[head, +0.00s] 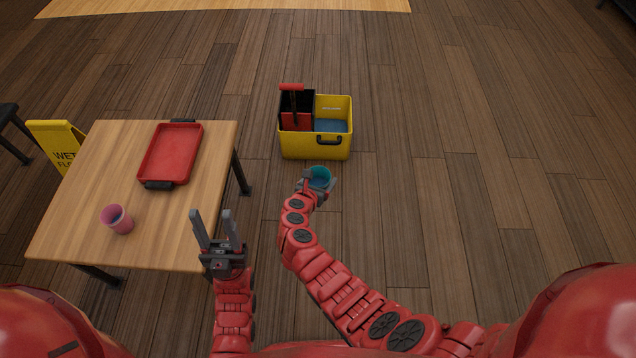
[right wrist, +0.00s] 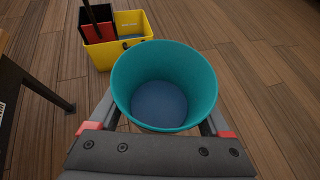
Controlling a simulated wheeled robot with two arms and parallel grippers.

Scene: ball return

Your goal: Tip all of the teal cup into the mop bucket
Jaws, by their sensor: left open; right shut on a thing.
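The teal cup (head: 320,177) is held by my right gripper (head: 318,186) in front of the mop bucket, on the near side. In the right wrist view the teal cup (right wrist: 164,86) sits between the fingers, about upright, its mouth towards the camera; blue shows at its bottom. The yellow mop bucket (head: 316,148) stands on the floor with blue in its right compartment and a black and red wringer at its left. It also shows in the right wrist view (right wrist: 104,55), beyond the cup. My left gripper (head: 219,222) is open and empty, near the table's right edge.
A dark stool (head: 10,125) is at the far left. The floor to the right is clear.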

